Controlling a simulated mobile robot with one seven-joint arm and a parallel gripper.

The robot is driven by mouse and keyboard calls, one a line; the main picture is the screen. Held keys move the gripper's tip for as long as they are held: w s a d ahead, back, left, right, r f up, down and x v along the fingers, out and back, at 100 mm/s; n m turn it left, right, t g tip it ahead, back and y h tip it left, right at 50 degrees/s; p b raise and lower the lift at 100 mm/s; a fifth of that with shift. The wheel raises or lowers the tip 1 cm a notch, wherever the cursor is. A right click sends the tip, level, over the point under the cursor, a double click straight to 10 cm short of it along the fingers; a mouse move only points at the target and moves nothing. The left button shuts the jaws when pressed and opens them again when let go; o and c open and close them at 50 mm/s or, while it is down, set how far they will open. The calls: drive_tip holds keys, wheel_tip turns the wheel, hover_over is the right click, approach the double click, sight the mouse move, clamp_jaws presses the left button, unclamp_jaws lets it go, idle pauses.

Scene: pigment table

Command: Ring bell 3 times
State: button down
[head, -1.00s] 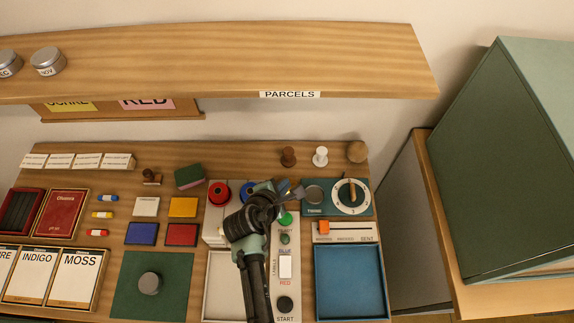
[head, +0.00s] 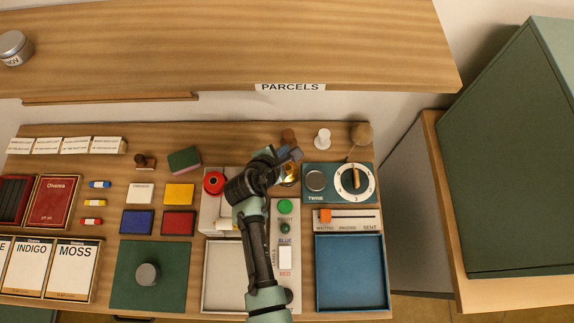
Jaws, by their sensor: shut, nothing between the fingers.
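A brass, rounded object that looks like the bell (head: 291,177) stands near the back of the table, left of the twine box. My arm and gripper hide part of it. My gripper (head: 294,155) is shut and empty, with its fingertips at or above the back part of the bell in the picture. I cannot tell whether they touch it.
A twine box with a dial (head: 352,183) stands right of the bell. A red button (head: 214,182) is to the left and a green button (head: 285,206) in front. Brown and white stamps (head: 322,139) stand behind. The parcels shelf (head: 230,60) overhangs the back.

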drive_tip(key=b, duration=0.6)
hover_over(287, 164)
drive_tip(key=s, duration=0.2)
drive_tip(key=f, duration=0.6)
drive_tip(key=shift+a+f, duration=0.4)
drive_tip(key=shift+w+f+b, duration=0.1)
drive_tip(key=shift+f+b, duration=0.5)
drive_tip(key=shift+f, duration=0.05)
drive_tip(key=shift+f, duration=0.4)
drive_tip(key=shift+f+b, duration=0.65)
idle(0.7)
drive_tip(key=shift+r, duration=0.1)
drive_tip(key=shift+r+p, duration=1)
drive_tip(key=shift+p, duration=0.15)
